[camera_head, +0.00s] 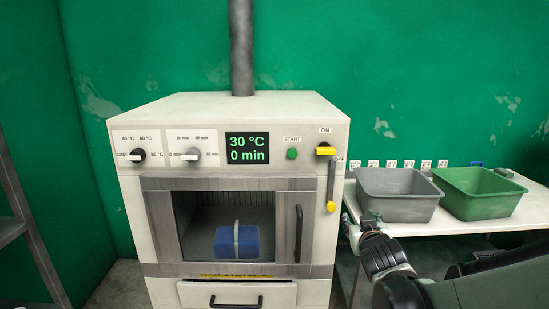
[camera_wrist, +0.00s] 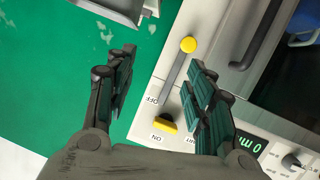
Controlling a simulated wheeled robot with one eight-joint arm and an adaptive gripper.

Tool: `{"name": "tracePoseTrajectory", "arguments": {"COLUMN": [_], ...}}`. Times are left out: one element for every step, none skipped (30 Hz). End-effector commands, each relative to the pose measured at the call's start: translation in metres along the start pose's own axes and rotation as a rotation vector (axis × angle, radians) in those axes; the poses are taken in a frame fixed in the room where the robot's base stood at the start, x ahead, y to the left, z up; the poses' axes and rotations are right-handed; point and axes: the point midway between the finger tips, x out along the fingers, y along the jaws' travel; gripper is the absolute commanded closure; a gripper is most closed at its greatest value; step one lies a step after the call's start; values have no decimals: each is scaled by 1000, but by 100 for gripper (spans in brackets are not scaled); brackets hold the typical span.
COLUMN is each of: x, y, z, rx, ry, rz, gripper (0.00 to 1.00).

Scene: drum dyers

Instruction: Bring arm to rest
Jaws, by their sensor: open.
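My gripper (camera_head: 362,222) is in the head view, in front of the bench to the right of the white drying oven (camera_head: 230,106). In the wrist view my gripper (camera_wrist: 160,90) has its two dark fingers apart, with nothing between them. Beyond the fingers lie the yellow ON/OFF switch (camera_wrist: 167,124) and a grey lever with a yellow knob (camera_wrist: 188,45). The knob also shows in the head view (camera_head: 331,207). I cannot tell whether any finger touches the oven front.
The oven's display (camera_head: 248,148) reads 30 °C and 0 min. A blue block (camera_head: 224,243) with a light band sits inside the oven. A grey bin (camera_head: 398,208) and a green bin (camera_head: 482,206) stand on the bench (camera_head: 440,228). A grey rack (camera_head: 30,235) is at far left.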

Motion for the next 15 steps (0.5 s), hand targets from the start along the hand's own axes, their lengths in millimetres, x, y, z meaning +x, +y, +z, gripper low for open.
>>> {"name": "tracePoseTrajectory", "arguments": {"x": [-14,-21,-31,-39,-46,-57,-65,-73,-84,-93,-101,-113,-122,-130,-142], "y": [3,5,7,8,9,10,11,11,12,12,12,12,11,11,10], "z": [1,1,3,5,7,9,12,14,18,21,24,29,32,36,41], "rx": [7,12,17,21,26,31,34,38,44,46,50,54,57,60,65], "ry": [-33,-53,-80,-101,-122,-149,-170,-191,-218,-238,-260,-287,-307,-328,-356], "rz": [1,1,0,-1,-3,-6,-8,-11,-16,-20,-25,-31,-37,-43,-52], "gripper": [51,51,51,51,51,51,51,51,51,51,51,51,51,51,51]}}
